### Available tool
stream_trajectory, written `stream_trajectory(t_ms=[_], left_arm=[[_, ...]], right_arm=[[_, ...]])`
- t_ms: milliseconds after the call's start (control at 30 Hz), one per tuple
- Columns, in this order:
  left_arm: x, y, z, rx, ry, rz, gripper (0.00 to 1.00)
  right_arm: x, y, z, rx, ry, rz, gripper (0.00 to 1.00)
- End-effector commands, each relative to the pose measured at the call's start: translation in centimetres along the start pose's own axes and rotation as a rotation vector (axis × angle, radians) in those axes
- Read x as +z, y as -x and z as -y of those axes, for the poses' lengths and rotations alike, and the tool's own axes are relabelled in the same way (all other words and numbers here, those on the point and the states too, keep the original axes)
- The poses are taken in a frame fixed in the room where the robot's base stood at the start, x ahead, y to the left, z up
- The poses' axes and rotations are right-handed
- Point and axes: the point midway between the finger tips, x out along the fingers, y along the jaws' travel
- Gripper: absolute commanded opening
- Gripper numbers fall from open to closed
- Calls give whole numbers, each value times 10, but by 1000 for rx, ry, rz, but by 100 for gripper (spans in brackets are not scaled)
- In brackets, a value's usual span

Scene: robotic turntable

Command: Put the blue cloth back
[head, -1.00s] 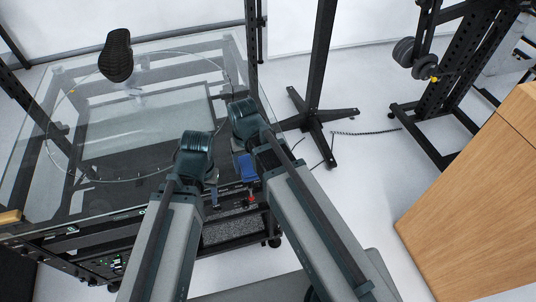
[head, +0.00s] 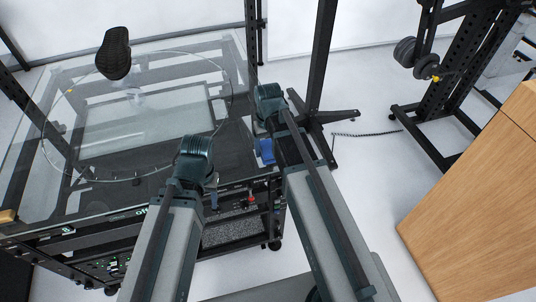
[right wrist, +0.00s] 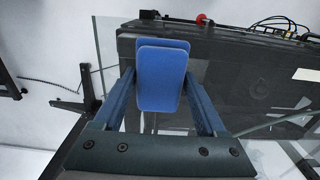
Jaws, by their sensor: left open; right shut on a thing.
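The blue cloth (head: 265,150) is a small folded blue piece. It is held in my right gripper (head: 263,142), over the right edge of the glass-topped table. In the right wrist view the cloth (right wrist: 162,82) sits between the two fingers of the right gripper (right wrist: 160,75), which are shut on it. My left gripper (head: 212,196) is open near the table's front edge, left of the cloth, partly hidden by its own wrist.
The glass table (head: 60,165) has a large ring (head: 45,130) and a dark shoe-sole-shaped object (head: 115,53) at the back left. A black post stand (head: 318,110) stands right of the table. A wooden cabinet (head: 480,190) is at the right. Bare floor lies between.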

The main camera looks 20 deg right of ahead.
Motion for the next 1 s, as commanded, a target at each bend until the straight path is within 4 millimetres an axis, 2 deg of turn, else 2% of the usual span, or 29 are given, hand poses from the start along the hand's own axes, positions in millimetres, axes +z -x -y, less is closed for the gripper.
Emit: stream_trajectory(t_ms=[33, 100, 533, 567, 667, 700, 1000], left_arm=[[-1, -15, -1, 0, 0, 0, 50], [-1, -20, -2, 0, 0, 0, 50], [-1, -22, -2, 0, 0, 0, 50], [-1, -21, -2, 0, 0, 0, 50], [-1, -20, -2, 0, 0, 0, 50], [-1, -20, -2, 0, 0, 0, 50], [-1, -19, -2, 0, 0, 0, 50]], right_arm=[[0, -15, 0, 0, 0, 0, 29], [0, -20, 0, 0, 0, 0, 29], [0, -22, 0, 0, 0, 0, 29], [0, -21, 0, 0, 0, 0, 78], [0, -20, 0, 0, 0, 0, 96], [0, -20, 0, 0, 0, 0, 100], [0, -19, 0, 0, 0, 0, 100]])
